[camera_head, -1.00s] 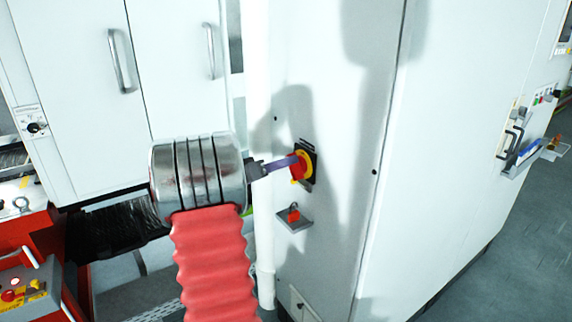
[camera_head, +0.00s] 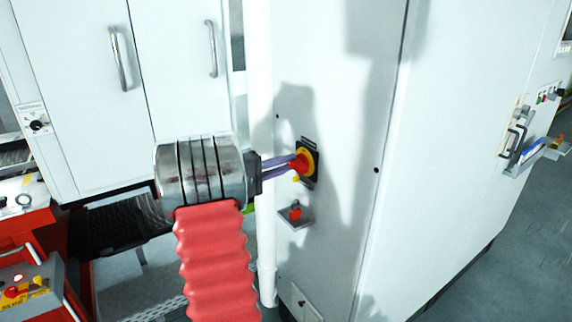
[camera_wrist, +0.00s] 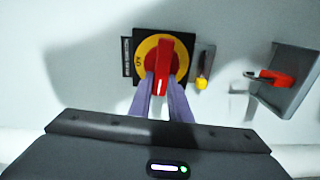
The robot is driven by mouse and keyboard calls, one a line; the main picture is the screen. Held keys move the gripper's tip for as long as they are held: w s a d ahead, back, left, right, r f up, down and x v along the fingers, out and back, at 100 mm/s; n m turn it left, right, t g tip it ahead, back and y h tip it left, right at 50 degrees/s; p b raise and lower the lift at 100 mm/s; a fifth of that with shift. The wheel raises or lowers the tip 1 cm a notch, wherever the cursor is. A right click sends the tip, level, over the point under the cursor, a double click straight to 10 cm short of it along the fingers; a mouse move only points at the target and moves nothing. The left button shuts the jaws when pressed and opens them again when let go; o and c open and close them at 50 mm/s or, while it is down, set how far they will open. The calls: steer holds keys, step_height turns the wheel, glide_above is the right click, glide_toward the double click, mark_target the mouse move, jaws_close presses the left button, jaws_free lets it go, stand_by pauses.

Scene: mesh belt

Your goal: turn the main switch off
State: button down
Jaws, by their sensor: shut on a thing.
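The main switch is a red rotary handle (camera_wrist: 163,62) on a yellow disc with a black square plate (camera_wrist: 185,42). In the head view the switch (camera_head: 306,157) sits on the white cabinet side. My gripper (camera_wrist: 162,88) has its two purple fingers shut on the lower end of the red handle, one finger on each side. In the head view my gripper (camera_head: 298,164) reaches the switch from the left. The handle stands nearly upright in the wrist view. Some disc lettering shows on the left; the fingers hide the disc's lower part.
A small grey shelf (camera_head: 296,218) with a red padlock (camera_head: 295,211) juts out below the switch. A yellow piece (camera_wrist: 201,83) hangs beside the plate in the wrist view. A white vertical pipe (camera_head: 262,120) runs left of the switch. The cabinet face (camera_head: 345,120) to the right is clear.

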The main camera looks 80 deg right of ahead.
steer(key=shift+w+f+n, duration=0.1)
steer(key=shift+f+n, duration=0.1)
steer(key=shift+n, duration=0.3)
steer(key=c, duration=1.6)
jaws_free()
steer(key=shift+c, duration=0.2)
steer(key=v, duration=1.3)
steer(key=shift+w+a, duration=0.3)
